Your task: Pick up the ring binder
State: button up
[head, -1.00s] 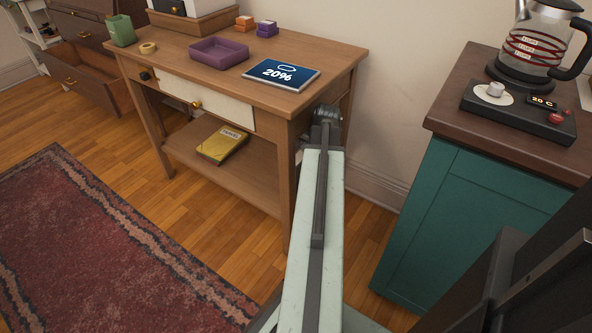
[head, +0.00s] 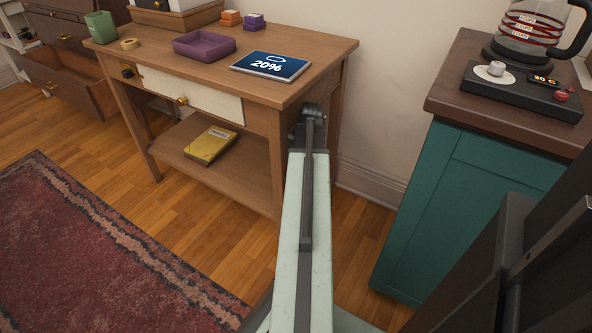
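A yellow binder-like item (head: 210,145) with a dark spine and a pale label lies flat on the lower shelf (head: 240,180) of the wooden table. It is the only thing I see on that shelf, and I cannot make out any rings. My pale green arm reaches forward from the bottom of the head view, and its dark far end is beside the table's front right leg. The binder is to the left of that end, with the leg between them in the picture. My gripper's fingers are hidden, so I see neither their opening nor anything in them.
The wooden table's top (head: 180,65) carries a purple tray (head: 204,45), a tablet showing 20% (head: 270,65), a green cup (head: 100,27) and a tape roll (head: 129,44). A teal cabinet (head: 470,210) stands right. Open floor and a red rug (head: 90,250) lie left.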

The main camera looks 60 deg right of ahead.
jog(key=shift+f, duration=0.25)
jog(key=shift+c, duration=0.3)
